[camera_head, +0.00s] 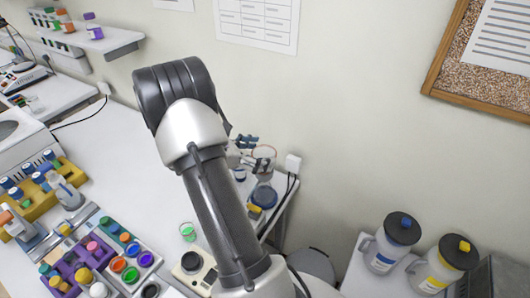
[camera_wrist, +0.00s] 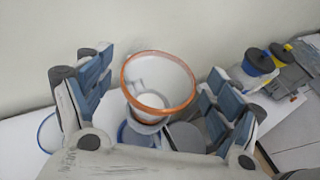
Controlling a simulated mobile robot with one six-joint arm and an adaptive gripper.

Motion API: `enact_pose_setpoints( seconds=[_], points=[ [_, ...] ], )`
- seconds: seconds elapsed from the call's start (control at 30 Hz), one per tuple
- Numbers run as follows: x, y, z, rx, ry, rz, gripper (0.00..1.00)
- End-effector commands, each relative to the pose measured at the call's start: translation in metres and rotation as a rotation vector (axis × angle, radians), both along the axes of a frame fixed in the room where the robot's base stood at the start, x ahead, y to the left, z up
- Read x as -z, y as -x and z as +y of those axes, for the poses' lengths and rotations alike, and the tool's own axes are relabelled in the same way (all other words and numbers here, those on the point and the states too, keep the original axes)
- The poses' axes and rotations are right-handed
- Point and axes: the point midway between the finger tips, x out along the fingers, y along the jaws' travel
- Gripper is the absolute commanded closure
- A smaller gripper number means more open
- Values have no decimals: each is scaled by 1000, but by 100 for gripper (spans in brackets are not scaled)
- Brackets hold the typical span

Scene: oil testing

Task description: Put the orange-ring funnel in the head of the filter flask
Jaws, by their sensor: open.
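The orange-ring funnel (camera_wrist: 158,80) is a pale cone with an orange rim. In the wrist view it stands upright between the two fingers of my gripper (camera_wrist: 160,66), which are spread apart with a gap on each side. In the head view the funnel (camera_head: 264,151) sits above the filter flask (camera_head: 263,194), a clear vessel with a blue lower part near the table's right edge. The funnel looks lined up with the flask's head, but how deep it sits is hidden. My gripper (camera_head: 248,148) is beside the funnel there, partly behind my arm.
A small beaker with green liquid (camera_head: 187,231) and a purple rack (camera_head: 74,262) stand on the white table to the left. Jugs with a blue cap (camera_head: 384,243) and a yellow cap (camera_head: 441,266) stand at the right. The wall is close behind the flask.

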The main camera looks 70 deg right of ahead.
Motion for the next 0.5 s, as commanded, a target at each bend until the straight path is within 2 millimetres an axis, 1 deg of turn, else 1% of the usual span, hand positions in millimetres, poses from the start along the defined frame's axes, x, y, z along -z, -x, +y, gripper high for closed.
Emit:
enact_pose_setpoints(
  seconds=[0.03, 0.1, 0.3, 0.5],
  points=[
    [-6, -8, 8, -6, 1, -2, 16],
    [-13, -17, 20, -6, 1, -1, 16],
    [-28, -40, 50, -5, 0, -1, 16],
    [-37, -54, 68, -3, 0, -2, 16]
  ],
)
